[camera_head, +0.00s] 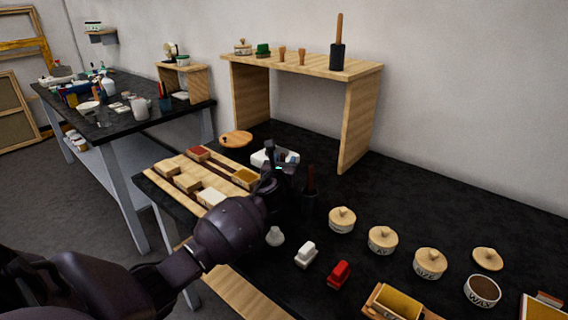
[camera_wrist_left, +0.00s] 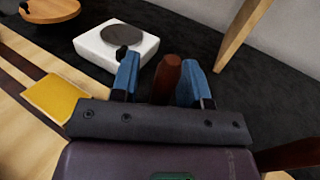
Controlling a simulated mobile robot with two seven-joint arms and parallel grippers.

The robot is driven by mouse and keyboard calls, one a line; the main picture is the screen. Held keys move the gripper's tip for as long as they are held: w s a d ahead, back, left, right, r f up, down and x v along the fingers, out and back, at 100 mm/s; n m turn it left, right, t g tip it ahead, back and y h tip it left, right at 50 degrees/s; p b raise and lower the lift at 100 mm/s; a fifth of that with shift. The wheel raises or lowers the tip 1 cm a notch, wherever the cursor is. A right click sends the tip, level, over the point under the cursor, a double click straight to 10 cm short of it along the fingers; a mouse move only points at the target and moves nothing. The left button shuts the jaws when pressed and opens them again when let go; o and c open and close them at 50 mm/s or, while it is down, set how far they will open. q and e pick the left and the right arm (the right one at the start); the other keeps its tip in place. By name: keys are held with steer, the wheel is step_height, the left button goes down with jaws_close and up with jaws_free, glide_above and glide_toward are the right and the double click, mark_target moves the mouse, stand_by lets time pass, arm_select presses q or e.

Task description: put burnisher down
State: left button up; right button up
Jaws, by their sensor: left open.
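My left gripper (camera_head: 279,158) is over the black table beside the wooden compartment tray (camera_head: 182,181). In the left wrist view its blue fingertips (camera_wrist_left: 158,82) are apart, with a dark reddish-brown wooden handle (camera_wrist_left: 166,76) between them. The handle, probably the burnisher's, shows a gap to the left finger and lies very near the right one. Its lower part is hidden behind the gripper body. A second brown handle (camera_head: 311,179) stands upright just right of the gripper, in a dark holder (camera_head: 309,204); a similar handle shows in the left wrist view (camera_wrist_left: 289,155). My right gripper is out of view.
A white device with a dark round plate (camera_wrist_left: 118,41) sits close beyond the fingers. A wooden shelf (camera_head: 310,62) stands behind. Several lidded pots (camera_head: 342,219), a white block (camera_head: 306,254) and a red block (camera_head: 339,274) lie to the right. Black table is bare under the shelf.

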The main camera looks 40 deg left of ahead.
arm_select(q)
steer(key=p+v, duration=0.1)
steer(key=v, duration=1.1)
steer(key=shift+r+p, duration=0.15)
steer(key=shift+p, duration=0.25)
